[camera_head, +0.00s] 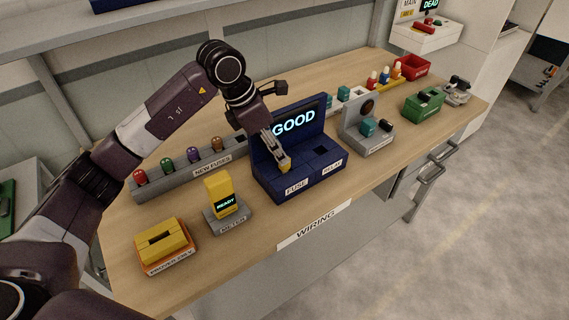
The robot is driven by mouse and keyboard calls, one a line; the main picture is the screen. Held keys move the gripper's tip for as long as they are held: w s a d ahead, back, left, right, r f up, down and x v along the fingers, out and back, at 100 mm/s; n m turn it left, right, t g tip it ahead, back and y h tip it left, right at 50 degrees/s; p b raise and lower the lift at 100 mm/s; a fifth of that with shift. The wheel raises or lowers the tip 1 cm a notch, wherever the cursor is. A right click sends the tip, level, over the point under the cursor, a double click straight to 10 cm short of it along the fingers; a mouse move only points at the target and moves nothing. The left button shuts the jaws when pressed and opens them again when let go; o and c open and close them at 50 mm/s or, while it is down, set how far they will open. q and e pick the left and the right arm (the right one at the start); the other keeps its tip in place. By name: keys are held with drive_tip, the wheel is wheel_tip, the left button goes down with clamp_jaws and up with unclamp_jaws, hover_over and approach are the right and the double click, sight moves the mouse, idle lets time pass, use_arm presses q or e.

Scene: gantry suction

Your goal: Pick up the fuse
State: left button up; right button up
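A small yellow piece, seemingly the fuse (285,167), sits at the slot marked FUSE on the dark blue tester (268,187), whose screen reads GOOD. My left gripper (279,156) reaches down to it from above, its fingertips right at the yellow piece. I cannot tell whether the fingers are closed on it. The grey NEW FUSES rack (158,188) behind on the left holds red, green, purple and orange fuses, with an empty-looking slot at its right end. My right gripper is not in view.
A yellow meter (220,195) reading READY and an orange-yellow box (165,245) stand at the front left. A grey fixture (367,145), a green box (423,105) and a red bin (412,67) stand to the right. The bench front strip reads WIRING.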

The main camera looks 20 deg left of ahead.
sight(285, 169)
use_arm(q)
drive_tip(key=shift+p+x, duration=0.55)
drive_tip(key=shift+x, duration=1.35)
clamp_jaws()
drive_tip(key=shift+r, duration=0.1)
